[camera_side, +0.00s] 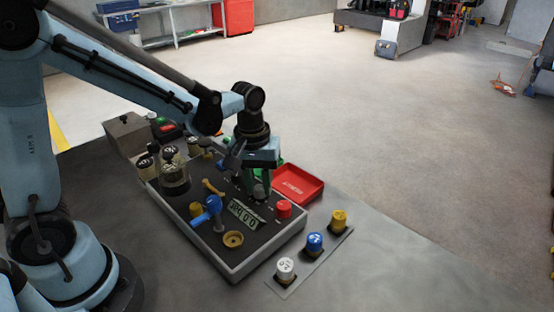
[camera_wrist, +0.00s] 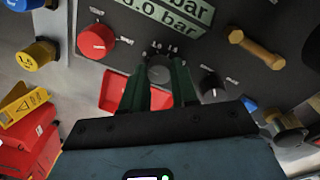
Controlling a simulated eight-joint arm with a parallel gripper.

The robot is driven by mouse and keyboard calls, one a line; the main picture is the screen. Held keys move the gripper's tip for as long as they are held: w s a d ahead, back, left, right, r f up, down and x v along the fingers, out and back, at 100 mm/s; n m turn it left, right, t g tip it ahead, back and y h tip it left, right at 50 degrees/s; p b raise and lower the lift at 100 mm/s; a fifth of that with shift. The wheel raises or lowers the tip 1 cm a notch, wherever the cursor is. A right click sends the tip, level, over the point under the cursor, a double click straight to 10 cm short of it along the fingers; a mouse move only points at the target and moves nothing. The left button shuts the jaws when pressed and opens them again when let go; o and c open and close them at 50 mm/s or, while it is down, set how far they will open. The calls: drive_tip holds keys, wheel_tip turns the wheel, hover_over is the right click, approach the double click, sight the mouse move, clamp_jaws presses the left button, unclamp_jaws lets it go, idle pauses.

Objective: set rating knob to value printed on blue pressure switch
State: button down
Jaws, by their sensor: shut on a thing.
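My gripper (camera_side: 257,180) is over the panel, its two green fingers closed around a grey round knob (camera_wrist: 158,73) in the wrist view (camera_wrist: 160,80). Small scale numbers are printed around this knob, which looks like the rating knob; its pointer is hard to read. The blue pressure switch (camera_side: 315,242) stands between a white one (camera_side: 286,268) and a yellow one (camera_side: 338,220) on a plate beside the panel. Its printed value is too small to read. In the wrist view only part of the blue switch (camera_wrist: 22,4) shows at the top left corner.
The panel (camera_side: 235,262) carries a display (camera_side: 243,215) reading 0.0 bar, a red knob (camera_side: 284,208), a blue valve handle (camera_side: 207,212) and a brass handle (camera_wrist: 257,48). A black knob (camera_wrist: 211,85) sits close beside my fingers. A red tray (camera_side: 306,186) lies behind.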

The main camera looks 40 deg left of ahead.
sight(258, 185)
drive_tip(key=shift+m, duration=0.3)
drive_tip(key=m, duration=0.4)
drive_tip(key=shift+w, duration=0.1)
drive_tip(key=shift+m, duration=2)
drive_tip(key=shift+g, duration=0.3)
drive_tip(key=c, duration=0.9)
unclamp_jaws()
drive_tip(key=shift+o, duration=0.2)
drive_tip(key=shift+r, duration=0.1)
wheel_tip(258, 185, up, 12)
drive_tip(key=shift+a, duration=0.35)
